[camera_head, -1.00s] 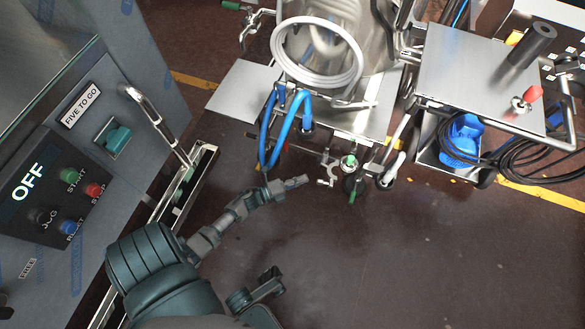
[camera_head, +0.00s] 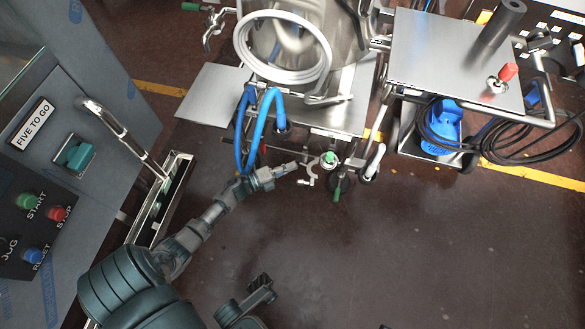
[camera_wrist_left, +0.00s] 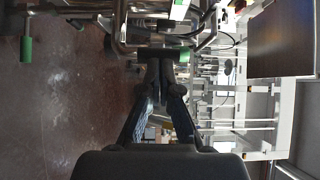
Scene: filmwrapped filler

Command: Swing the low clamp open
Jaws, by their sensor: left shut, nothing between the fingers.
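The low clamp (camera_head: 308,181) is a small metal fitting with a wing-like end, low on the pipework under the steel vessel. It sits just left of a green-topped fitting (camera_head: 329,158). My left gripper (camera_head: 294,167) is shut and empty, its tips pointing right, just left of the clamp. I cannot tell whether they touch. In the left wrist view the closed fingertips (camera_wrist_left: 161,53) are just below metal pipework. The clamp cannot be made out clearly there. A green handle (camera_head: 337,191) hangs beside the clamp; a green grip (camera_wrist_left: 26,49) shows in the wrist view.
A steel trolley (camera_head: 455,60) with cables stands right, and a control panel (camera_head: 30,220) stands left. A steel shelf (camera_head: 208,95) juts out behind the arm. The floor at front right is clear.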

